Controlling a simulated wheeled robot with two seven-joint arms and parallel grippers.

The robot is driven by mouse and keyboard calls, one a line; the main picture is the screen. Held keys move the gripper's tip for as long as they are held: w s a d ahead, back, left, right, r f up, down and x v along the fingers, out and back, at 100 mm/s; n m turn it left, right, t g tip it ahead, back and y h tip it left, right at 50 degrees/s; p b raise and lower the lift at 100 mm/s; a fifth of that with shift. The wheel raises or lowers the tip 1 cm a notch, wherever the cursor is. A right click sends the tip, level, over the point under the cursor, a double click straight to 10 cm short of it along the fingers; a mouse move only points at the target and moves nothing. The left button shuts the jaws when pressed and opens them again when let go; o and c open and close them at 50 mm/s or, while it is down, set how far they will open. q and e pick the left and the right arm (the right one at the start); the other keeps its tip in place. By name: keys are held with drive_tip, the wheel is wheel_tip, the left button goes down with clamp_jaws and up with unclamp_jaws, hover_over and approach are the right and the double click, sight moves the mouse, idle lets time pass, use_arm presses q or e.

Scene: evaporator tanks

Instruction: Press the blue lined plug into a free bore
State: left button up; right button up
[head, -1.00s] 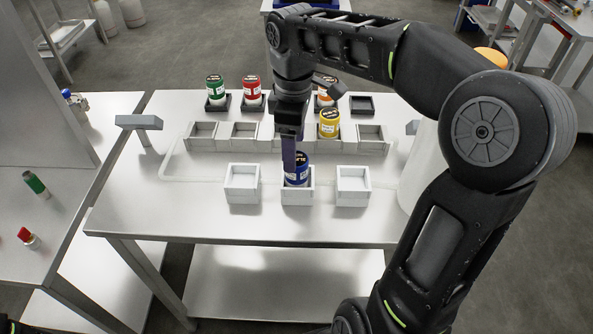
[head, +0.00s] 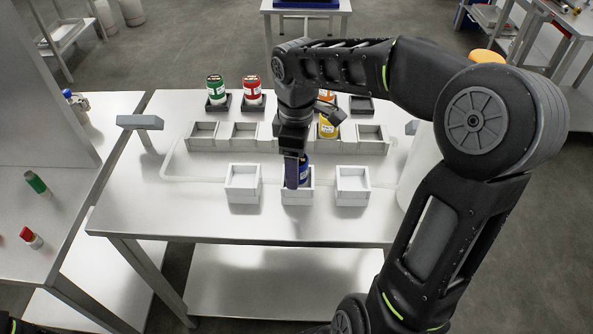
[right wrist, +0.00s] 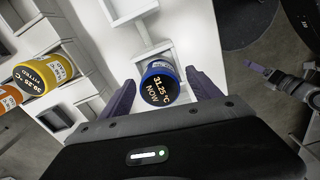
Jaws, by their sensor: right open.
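The blue plug (head: 304,170) stands upright in the middle one of three white square holders (head: 297,199) at the table's front. In the right wrist view the blue plug (right wrist: 160,84) shows its round top with a temperature reading. My right gripper (head: 296,174) points down over it, open, with one purple finger on each side; contact cannot be told. The grey row of square bores (head: 224,145) lies behind. Its two left bores (head: 203,131) and right end bore (head: 370,132) look empty; a yellow plug (head: 327,129) stands in another. My arm hides the middle one.
Black trays at the back hold a green plug (head: 215,90) and a red plug (head: 253,90); one black tray (head: 361,105) is empty. Left and right white holders (head: 243,184) are empty. A grey-topped post (head: 139,122) stands at the table's left.

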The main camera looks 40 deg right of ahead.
clamp_jaws()
idle(0.8)
